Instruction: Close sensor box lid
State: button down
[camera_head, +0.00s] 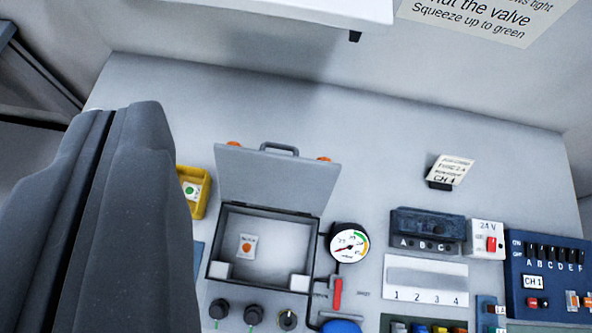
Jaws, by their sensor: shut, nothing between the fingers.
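The grey sensor box (217,246) stands open on the bench at the picture's centre. Its lid (275,182) is swung up at the back, with a dark handle and two orange latches along the top edge. Inside the box are a small label with an orange dot and white corner blocks; I see no sensor in it. My gripper (108,116) is large and dark grey at the left, close to the camera. Its fingers are shut together and empty. In the picture it is left of the box, apart from the lid, and hides the bench's left part.
A yellow tray (201,205) sits left of the lid. A pressure gauge (348,243) and red valve lever (337,292) stand close to the box's right side. Knobs line its front. Switch panels (546,262) fill the right. The bench (400,150) behind is mostly clear, below a white shelf (300,8).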

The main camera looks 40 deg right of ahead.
jog(key=w+d+f+m+g+h+p, duration=0.1)
jog(key=w+d+f+g, duration=0.1)
jog(key=w+f, duration=0.35)
jog(key=w+d+f+m+g, duration=0.1)
jog(key=w+d+f+g, duration=0.15)
jog(key=f, duration=0.55)
jog(key=m+g+h+p, duration=0.1)
jog(key=m+g+p, duration=0.1)
jog(key=m+g, duration=0.1)
send_over(276, 175)
notch_tip(276, 175, down, 13)
jog(key=x, duration=1)
jog(key=shift+w+t, duration=0.1)
jog(key=shift+t, duration=0.15)
